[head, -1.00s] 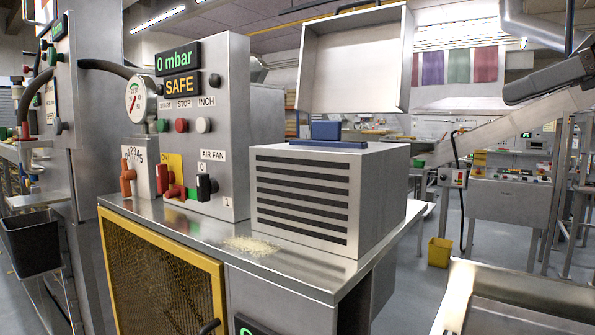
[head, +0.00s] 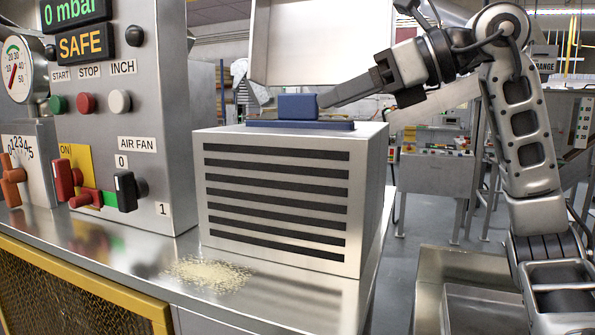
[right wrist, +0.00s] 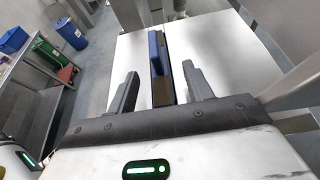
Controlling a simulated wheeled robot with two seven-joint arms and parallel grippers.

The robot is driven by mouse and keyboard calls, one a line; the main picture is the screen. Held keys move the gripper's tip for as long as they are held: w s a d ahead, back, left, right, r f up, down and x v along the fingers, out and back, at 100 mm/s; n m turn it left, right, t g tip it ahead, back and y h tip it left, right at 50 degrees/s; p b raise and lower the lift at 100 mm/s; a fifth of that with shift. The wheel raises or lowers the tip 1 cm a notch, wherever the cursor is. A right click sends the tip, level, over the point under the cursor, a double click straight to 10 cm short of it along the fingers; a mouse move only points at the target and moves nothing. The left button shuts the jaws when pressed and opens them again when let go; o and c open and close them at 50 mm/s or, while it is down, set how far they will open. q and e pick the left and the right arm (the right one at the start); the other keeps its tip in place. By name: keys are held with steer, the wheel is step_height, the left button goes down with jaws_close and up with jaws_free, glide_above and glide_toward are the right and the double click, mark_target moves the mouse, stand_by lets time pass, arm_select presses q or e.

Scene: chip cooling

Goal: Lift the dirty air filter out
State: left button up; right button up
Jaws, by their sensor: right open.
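The air filter shows as a blue top frame (head: 300,126) with an upright blue handle block (head: 298,107), seated in the top of the grey slatted housing (head: 290,195). Its body is hidden inside. The handle (right wrist: 155,52) also shows in the right wrist view, with a brownish strip beside it. My right gripper (head: 322,101) comes in from the right, at the handle's right side in the head view. In the right wrist view my right gripper (right wrist: 160,70) is open and empty, its fingers to either side of the filter's line. My left gripper is not in view.
The housing's lid (head: 300,50) stands open behind the filter. A control panel (head: 125,150) with levers and a SAFE display stands left of the housing. Pale crumbs (head: 208,273) lie on the metal counter. A metal tray (head: 465,300) is at the lower right.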

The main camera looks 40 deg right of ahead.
mark_target(309, 120)
steer(key=x, duration=0.5)
steer(key=shift+w+a+f, duration=0.15)
steer(key=shift+a+f, duration=0.1)
steer(key=shift+a, duration=0.05)
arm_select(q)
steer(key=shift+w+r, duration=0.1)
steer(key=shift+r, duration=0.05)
arm_select(e)
steer(key=shift+c, duration=0.3)
jaws_close()
steer(key=shift+r, duration=0.1)
